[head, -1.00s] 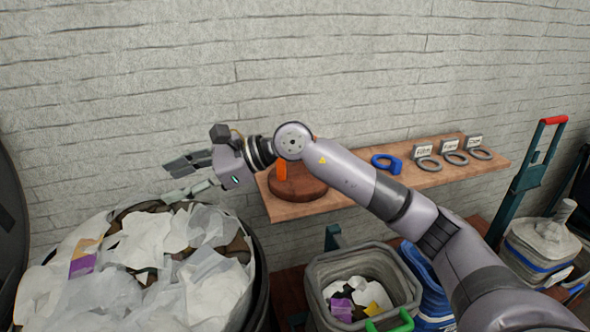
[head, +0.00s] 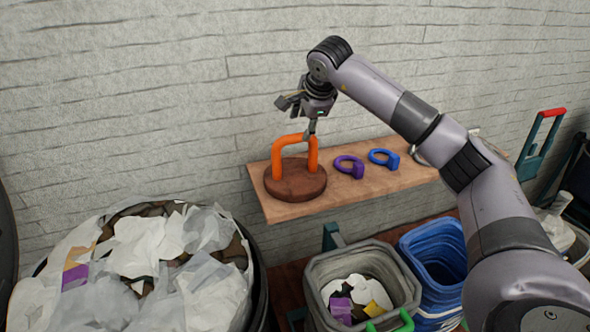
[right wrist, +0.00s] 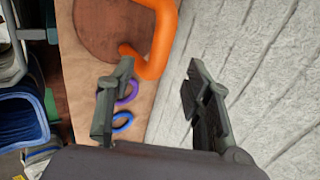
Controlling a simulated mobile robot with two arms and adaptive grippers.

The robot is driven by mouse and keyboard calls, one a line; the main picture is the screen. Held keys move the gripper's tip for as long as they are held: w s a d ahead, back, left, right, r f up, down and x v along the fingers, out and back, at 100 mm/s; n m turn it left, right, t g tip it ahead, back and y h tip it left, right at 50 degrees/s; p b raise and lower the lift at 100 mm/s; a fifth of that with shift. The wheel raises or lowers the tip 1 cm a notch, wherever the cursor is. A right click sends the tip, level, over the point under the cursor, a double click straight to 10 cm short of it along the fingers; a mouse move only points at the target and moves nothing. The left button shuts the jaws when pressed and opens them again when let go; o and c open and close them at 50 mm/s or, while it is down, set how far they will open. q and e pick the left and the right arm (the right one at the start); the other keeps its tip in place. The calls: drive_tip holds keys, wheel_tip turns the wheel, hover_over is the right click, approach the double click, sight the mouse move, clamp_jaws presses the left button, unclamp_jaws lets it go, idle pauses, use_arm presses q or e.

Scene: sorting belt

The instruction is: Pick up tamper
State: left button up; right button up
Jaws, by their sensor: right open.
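The tamper is a round brown wooden disc (head: 296,183) with an orange arched handle (head: 277,160). It stands upright on the left end of the wooden shelf (head: 400,180). My right gripper (head: 310,130) is above and just behind the handle's right side in the head view. In the right wrist view the right gripper (right wrist: 155,85) is open, its fingers spread and nothing between them. The orange handle (right wrist: 163,40) and part of the disc (right wrist: 105,30) show beyond the fingertips there. My left gripper is not in view.
A purple ring (head: 348,166) and a blue ring (head: 383,158) lie on the shelf right of the tamper. A large bin heaped with paper (head: 250,300) stands at the lower left. A grey bin (head: 325,268) and blue bins (head: 436,250) stand below the shelf. The brick wall is close behind.

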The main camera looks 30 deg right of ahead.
sight(298, 135)
drive_tip(key=x, duration=0.3)
drive_tip(key=shift+w+f+p, duration=0.2)
drive_tip(key=shift+p, duration=0.2)
drive_tip(key=shift+w+f+p, duration=0.25)
drive_tip(key=shift+f+p, duration=0.1)
drive_tip(key=shift+p, duration=0.05)
drive_tip(key=p+x, duration=0.2)
drive_tip(key=x, duration=0.2)
drive_tip(key=shift+w+d+f, duration=0.1)
drive_tip(key=shift+f, duration=0.2)
clamp_jaws()
drive_tip(key=shift+w+r, duration=0.15)
drive_tip(key=shift+r, duration=0.05)
